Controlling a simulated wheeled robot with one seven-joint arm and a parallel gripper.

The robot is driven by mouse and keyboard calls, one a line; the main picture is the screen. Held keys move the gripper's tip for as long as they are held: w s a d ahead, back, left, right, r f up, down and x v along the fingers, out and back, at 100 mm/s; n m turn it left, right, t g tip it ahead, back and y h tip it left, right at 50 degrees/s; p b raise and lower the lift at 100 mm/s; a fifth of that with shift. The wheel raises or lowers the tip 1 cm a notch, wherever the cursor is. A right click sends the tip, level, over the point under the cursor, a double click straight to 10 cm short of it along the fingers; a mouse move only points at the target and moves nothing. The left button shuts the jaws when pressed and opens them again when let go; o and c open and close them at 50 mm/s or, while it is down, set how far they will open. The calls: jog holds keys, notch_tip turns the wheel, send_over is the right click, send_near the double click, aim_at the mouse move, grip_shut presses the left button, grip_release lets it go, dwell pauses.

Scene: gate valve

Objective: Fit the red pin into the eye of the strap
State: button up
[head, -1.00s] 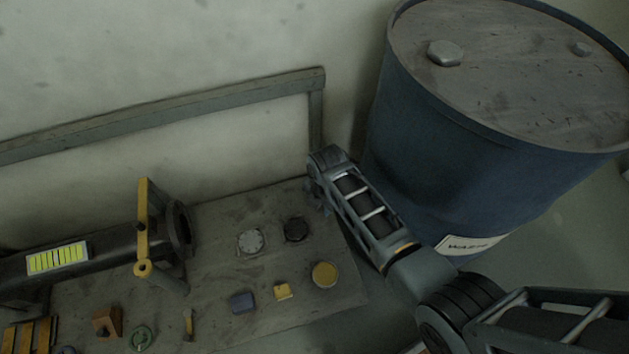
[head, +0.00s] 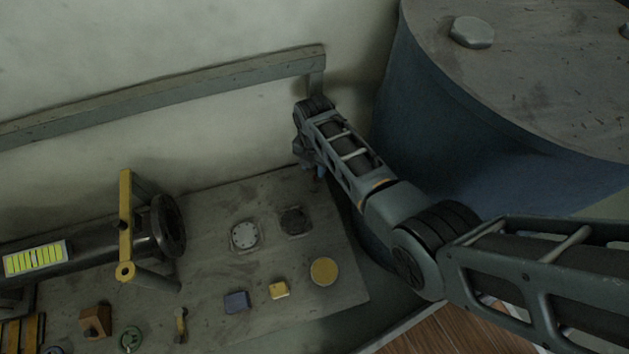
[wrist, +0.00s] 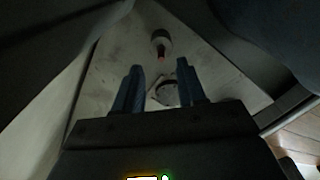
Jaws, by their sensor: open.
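A yellow strap-like bar (head: 126,225) stands upright by the dark pipe's flange, with a round eye (head: 125,271) at its lower end. In the wrist view a small red piece (wrist: 161,53) shows at a pale round part beyond my fingers; it may be the red pin, but I cannot tell. I cannot make out a red pin in the head view. My gripper (head: 313,170) is above the bench's back right corner, well to the right of the strap. In the wrist view its two blue fingers (wrist: 160,88) are apart, with nothing visibly held; a dark disc lies beyond them.
The bench (head: 210,275) carries a grey disc (head: 245,236), dark disc (head: 296,221), yellow disc (head: 324,271), blue block (head: 236,302), yellow block (head: 279,290) and brown block (head: 96,320). A large blue drum (head: 440,120) stands close behind my arm. A wall rail (head: 180,100) runs behind.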

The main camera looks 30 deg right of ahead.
aim_at(314, 181)
notch_tip(314, 181, down, 4)
jog(key=shift+s+r+b, duration=0.1)
jog(key=shift+b, duration=0.8)
jog(key=shift+r, duration=0.1)
grip_shut()
